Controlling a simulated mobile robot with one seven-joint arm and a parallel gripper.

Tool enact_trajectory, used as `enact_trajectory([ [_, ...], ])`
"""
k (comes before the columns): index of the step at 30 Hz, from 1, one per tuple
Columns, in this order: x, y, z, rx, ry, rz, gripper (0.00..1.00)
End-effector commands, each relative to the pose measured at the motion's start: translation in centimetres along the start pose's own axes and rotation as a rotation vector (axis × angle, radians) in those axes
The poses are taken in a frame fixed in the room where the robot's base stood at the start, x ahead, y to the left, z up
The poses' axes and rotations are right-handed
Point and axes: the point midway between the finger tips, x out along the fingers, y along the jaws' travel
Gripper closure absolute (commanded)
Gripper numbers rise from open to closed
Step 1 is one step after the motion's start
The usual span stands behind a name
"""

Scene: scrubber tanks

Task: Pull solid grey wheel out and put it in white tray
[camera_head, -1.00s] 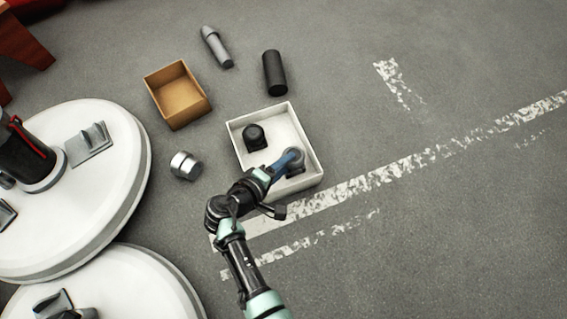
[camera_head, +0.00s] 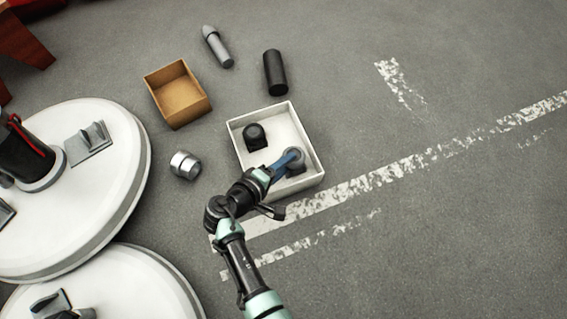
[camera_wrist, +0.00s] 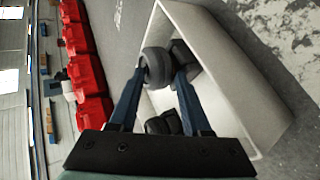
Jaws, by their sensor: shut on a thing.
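The white tray (camera_head: 314,168) lies on the floor with low walls. The solid grey wheel (camera_head: 298,165), on a dark mount, is inside the tray's near right part. My gripper (camera_head: 292,157) reaches over the near wall, its blue fingers closed on the wheel. In the wrist view the grey wheel (camera_wrist: 156,67) sits between the fingertips of my gripper (camera_wrist: 161,72), inside the tray (camera_wrist: 222,95). Whether the mount touches the tray floor is hard to tell. A black wheel (camera_head: 254,131) on a similar mount stands apart in the tray's left part.
A brown open box (camera_head: 179,97) stands left of the tray. A silver cylinder (camera_head: 185,165), a black cylinder (camera_head: 274,72) and a grey pointed cylinder (camera_head: 217,47) are on the floor. Round white platforms (camera_head: 107,180) fill the left. Floor to the right is clear.

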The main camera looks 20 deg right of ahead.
Motion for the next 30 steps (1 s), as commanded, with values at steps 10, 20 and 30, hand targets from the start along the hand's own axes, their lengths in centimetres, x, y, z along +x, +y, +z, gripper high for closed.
enact_trajectory([
  [10, -0.1, -0.8, 0.3, 0.005, 0.003, -0.020, 0.17],
  [20, -6.4, 0.1, 0.2, -0.004, 0.005, -0.011, 0.17],
  [30, -12.1, 0.3, 0.0, 0.001, 0.003, -0.001, 0.17],
])
